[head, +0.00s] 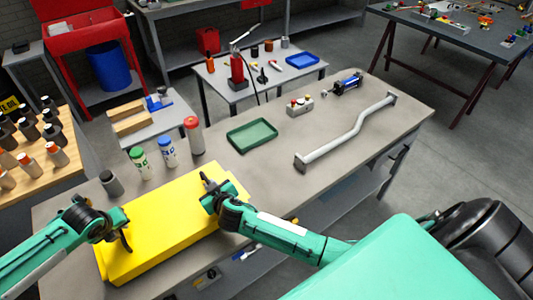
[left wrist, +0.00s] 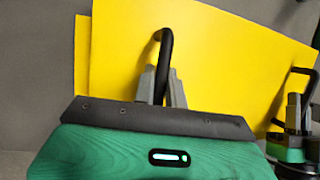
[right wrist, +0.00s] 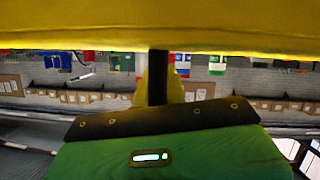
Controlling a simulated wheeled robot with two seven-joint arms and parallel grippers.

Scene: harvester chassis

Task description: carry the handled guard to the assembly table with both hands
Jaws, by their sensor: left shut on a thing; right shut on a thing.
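The handled guard (head: 165,222) is a large yellow panel with black handles, over the near left part of the grey table (head: 350,165). I cannot tell whether it touches the tabletop. My left gripper (left wrist: 163,86) is shut on a black handle (left wrist: 167,45) at the guard's left side in the head view. My right gripper (head: 212,188) is at the far right part of the guard. In the right wrist view it is shut on a black handle (right wrist: 157,72), with the yellow panel (right wrist: 230,38) across the top. The fingertips are partly hidden there.
On the table stand a green tray (head: 252,136), a grey bent bar (head: 345,135), a red-capped bottle (head: 194,136), green- and blue-capped bottles and a dark-topped can (head: 111,183). A side table with a red tool (head: 237,72) stands behind. Floor is clear at right (head: 440,180).

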